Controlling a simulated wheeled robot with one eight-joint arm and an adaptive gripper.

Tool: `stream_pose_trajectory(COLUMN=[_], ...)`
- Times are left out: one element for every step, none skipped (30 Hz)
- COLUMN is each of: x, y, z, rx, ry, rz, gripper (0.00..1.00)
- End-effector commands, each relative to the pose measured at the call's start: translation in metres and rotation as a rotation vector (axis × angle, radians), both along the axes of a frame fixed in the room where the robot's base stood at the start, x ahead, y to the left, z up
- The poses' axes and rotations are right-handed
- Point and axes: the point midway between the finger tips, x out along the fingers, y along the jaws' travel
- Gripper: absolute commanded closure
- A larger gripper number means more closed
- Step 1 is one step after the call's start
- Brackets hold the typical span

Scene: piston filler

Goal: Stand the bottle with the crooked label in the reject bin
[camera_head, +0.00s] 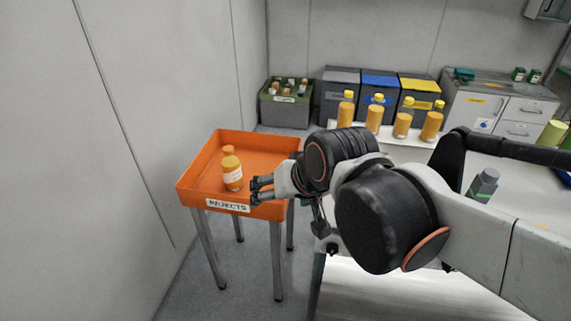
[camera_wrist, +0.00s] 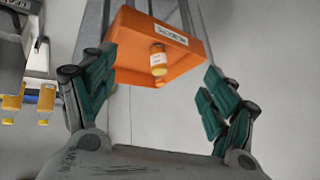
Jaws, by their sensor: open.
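A yellow-orange bottle (camera_head: 233,183) with an orange cap and a white label stands upright inside the orange reject bin (camera_head: 187,194), which carries a "REJECTS" sign on its front. The label looks slightly slanted, but it is too small to judge surely. My gripper (camera_head: 256,191) is open and empty at the bin's front right rim, to the right of the bottle and apart from it. In the wrist view, the bottle (camera_wrist: 158,72) appears upside down between the spread fingers, some way beyond them, with the bin (camera_wrist: 125,50) around it.
Several yellow-capped bottles (camera_head: 374,118) stand on a white surface at the back. Behind them are grey, blue and yellow-topped bins (camera_head: 380,86). A green crate (camera_head: 284,112) of bottles stands at the back wall. A grey-capped bottle (camera_head: 484,185) is at right. A wall is close at left.

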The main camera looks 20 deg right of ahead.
Motion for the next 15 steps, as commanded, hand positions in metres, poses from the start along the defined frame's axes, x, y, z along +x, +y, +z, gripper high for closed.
stream_pose_trajectory(x=[-0.014, -0.02, -0.027, -0.032, -0.036, -0.041, -0.043, -0.045, -0.047, -0.048, -0.049, -0.049, -0.049, -0.049, -0.049], y=[-0.002, -0.003, -0.005, -0.006, -0.007, -0.009, -0.009, -0.01, -0.011, -0.011, -0.011, -0.011, -0.011, -0.011, -0.011], z=[-0.002, -0.002, -0.003, -0.004, -0.005, -0.006, -0.006, -0.007, -0.007, -0.007, -0.007, -0.007, -0.007, -0.007, -0.007], rx=[-0.053, -0.082, -0.118, -0.141, -0.162, -0.185, -0.197, -0.209, -0.22, -0.225, -0.229, -0.23, -0.232, -0.23, -0.23], ry=[0.003, 0.004, 0.007, 0.008, 0.01, 0.012, 0.014, 0.015, 0.016, 0.016, 0.017, 0.017, 0.017, 0.017, 0.017], rz=[0.046, 0.071, 0.102, 0.122, 0.14, 0.16, 0.171, 0.182, 0.191, 0.194, 0.198, 0.2, 0.201, 0.2, 0.2], gripper=[0.22, 0.22, 0.22, 0.22, 0.22, 0.22, 0.22, 0.22, 0.22, 0.22, 0.22, 0.22, 0.22, 0.22, 0.22])
